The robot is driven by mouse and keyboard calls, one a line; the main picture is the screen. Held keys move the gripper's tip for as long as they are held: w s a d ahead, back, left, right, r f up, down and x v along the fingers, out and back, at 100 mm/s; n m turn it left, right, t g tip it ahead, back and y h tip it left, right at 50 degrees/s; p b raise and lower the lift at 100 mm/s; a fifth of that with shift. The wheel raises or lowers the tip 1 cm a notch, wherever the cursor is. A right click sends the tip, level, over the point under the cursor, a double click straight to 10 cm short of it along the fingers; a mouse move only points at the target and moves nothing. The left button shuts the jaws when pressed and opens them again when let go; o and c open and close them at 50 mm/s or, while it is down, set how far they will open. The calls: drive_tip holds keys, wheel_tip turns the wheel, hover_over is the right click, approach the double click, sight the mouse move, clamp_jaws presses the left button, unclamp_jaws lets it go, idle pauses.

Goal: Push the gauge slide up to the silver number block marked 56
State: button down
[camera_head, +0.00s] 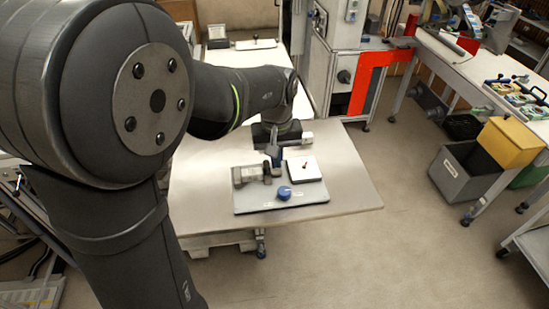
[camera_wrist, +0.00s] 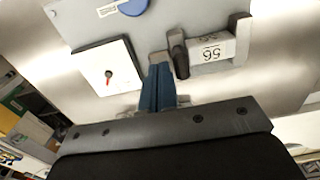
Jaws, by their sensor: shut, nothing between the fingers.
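The silver number block (camera_wrist: 212,48) shows 56 upside down in the wrist view. It lies in a grey holder whose end wall (camera_wrist: 241,38) stands at its right. A dark upright piece (camera_wrist: 179,52), apparently the gauge slide, stands at the block's left end; any small gap there is too fine to tell. In the head view the block (camera_head: 250,174) is left of the slide (camera_head: 267,173). My gripper (camera_wrist: 158,70) is shut and empty, its blue fingers just left of the slide in the wrist view. Contact with the slide is unclear. My gripper (camera_head: 273,152) is also in the head view.
A white square dial (camera_wrist: 108,66) with a red pointer lies left of my fingers in the wrist view. A blue knob (camera_head: 284,192) sits on the front of the grey plate (camera_head: 250,206). The table (camera_head: 352,190) is clear to the right.

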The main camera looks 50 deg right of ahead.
wheel_tip(320, 180, up, 7)
idle(0.6)
wheel_tip(320, 180, up, 8)
idle(1.5)
drive_tip(key=shift+s+a+r, duration=0.1)
drive_tip(key=shift+a+r, duration=0.05)
drive_tip(key=shift+a, duration=0.15)
idle(0.3)
drive_tip(key=shift+s+a+r, duration=0.1)
drive_tip(key=shift+a+r, duration=0.1)
drive_tip(key=shift+a, duration=0.1)
drive_tip(key=shift+s+a+r, duration=0.2)
drive_tip(key=shift+a+r, duration=0.2)
drive_tip(key=shift+a, duration=0.15)
drive_tip(key=shift+s+a+r, duration=0.2)
drive_tip(key=shift+a+r, duration=0.2)
drive_tip(key=shift+a, duration=0.1)
drive_tip(key=shift+a+r, duration=0.15)
drive_tip(key=shift+a, duration=0.1)
drive_tip(key=shift+s+a+r, duration=0.15)
drive_tip(key=shift+a+r, duration=0.05)
drive_tip(key=shift+a, duration=0.05)
drive_tip(key=shift+s+a+r, duration=0.1)
drive_tip(key=shift+a+r, duration=0.1)
drive_tip(key=shift+a, duration=0.05)
